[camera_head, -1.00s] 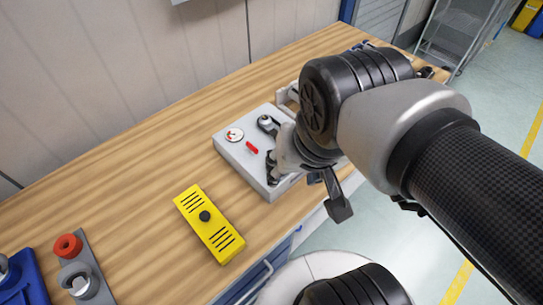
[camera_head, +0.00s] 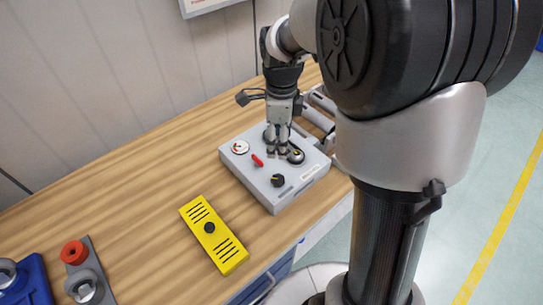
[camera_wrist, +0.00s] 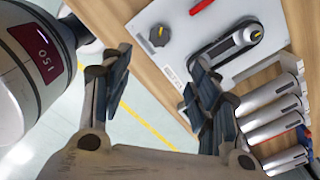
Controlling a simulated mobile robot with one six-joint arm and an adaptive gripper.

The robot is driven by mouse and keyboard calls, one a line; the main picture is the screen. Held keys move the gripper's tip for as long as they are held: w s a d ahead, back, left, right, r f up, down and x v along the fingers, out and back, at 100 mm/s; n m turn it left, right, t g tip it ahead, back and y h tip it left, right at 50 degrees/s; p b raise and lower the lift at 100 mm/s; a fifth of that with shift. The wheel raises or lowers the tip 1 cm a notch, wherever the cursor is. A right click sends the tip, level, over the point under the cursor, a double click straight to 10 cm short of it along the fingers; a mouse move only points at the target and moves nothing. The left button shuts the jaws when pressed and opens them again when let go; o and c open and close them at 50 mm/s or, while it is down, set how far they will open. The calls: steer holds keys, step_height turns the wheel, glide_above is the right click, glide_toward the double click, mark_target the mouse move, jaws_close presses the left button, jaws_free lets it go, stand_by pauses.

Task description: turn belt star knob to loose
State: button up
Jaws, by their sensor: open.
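A grey control box (camera_head: 315,178) lies on the wooden bench. It carries a round black knob with a yellow mark (camera_head: 278,180), a red lever (camera_head: 257,160) and a dark elongated handle with a silver round end (camera_head: 296,156). A small black knob (camera_head: 209,227) sits on a yellow slotted plate. I cannot tell which is the belt star knob. My gripper (camera_head: 278,150) points down over the grey box, open, beside the handle and partly covering it. In the wrist view the fingers (camera_wrist: 158,95) are apart with nothing between them; the black knob (camera_wrist: 159,35) and handle (camera_wrist: 235,40) lie beyond them.
A gauge (camera_head: 240,147) sits on the box's left corner. Silver rollers (camera_wrist: 275,110) stand beside the box. The yellow plate (camera_head: 225,250), a red ring on a grey bracket (camera_head: 74,252) and a blue part (camera_head: 32,285) lie to the left. Bare bench (camera_head: 130,200) lies between.

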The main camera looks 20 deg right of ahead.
mark_target(278, 179)
step_height(278, 179, down, 16)
steer(key=b, duration=0.4)
steer(key=shift+f, duration=0.2)
steer(key=shift+c, duration=0.2)
steer(key=c, duration=1.1)
